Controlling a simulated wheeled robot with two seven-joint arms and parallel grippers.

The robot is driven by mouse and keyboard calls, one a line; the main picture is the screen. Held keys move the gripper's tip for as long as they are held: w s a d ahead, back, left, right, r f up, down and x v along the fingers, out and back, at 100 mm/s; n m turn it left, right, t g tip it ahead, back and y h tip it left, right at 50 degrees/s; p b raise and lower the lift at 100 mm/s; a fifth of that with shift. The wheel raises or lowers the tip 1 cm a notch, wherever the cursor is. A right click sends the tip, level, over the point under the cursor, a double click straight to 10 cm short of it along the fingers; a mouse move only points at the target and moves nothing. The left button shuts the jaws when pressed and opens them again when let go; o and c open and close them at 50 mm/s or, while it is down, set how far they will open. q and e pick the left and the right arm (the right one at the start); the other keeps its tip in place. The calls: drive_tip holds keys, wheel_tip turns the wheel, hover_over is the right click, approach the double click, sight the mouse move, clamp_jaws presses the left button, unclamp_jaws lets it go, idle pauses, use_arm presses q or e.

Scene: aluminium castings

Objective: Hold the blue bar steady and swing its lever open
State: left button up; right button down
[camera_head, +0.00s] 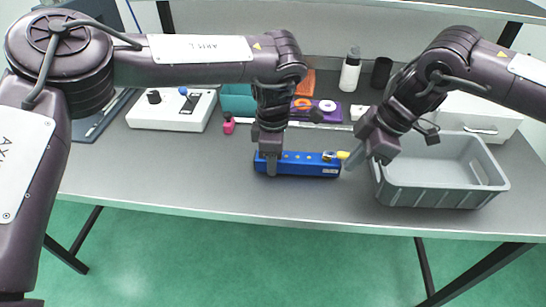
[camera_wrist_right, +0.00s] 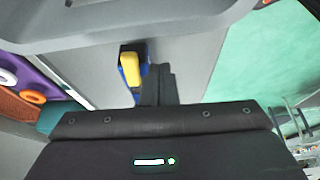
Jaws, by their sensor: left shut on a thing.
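The blue bar (camera_head: 310,170) lies lengthwise on the grey table, with several small yellowish spots on top. My left gripper (camera_head: 271,165) comes down from above and is shut on the bar near its left end. The lever's yellow handle (camera_head: 343,155) sits at the bar's right end and points right. My right gripper (camera_head: 364,160) is just right of the handle, low over the table. In the right wrist view the yellow handle (camera_wrist_right: 130,70) lies beside my dark fingers (camera_wrist_right: 160,85). I cannot tell whether they touch it or how far apart they are.
A grey ribbed crate (camera_head: 440,197) stands close on the right, by my right gripper. The table front is clear.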

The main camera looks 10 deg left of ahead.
drive_tip(key=shift+s+a+r, duration=0.1)
drive_tip(key=shift+s+r, duration=0.05)
drive_tip(key=shift+r, duration=0.9)
drive_tip(key=shift+s+a+r, duration=0.1)
drive_tip(key=shift+s+r, duration=0.05)
drive_tip(key=shift+r, duration=0.9)
use_arm(q)
drive_tip(key=o, duration=1.2)
drive_tip(key=shift+r, duration=0.1)
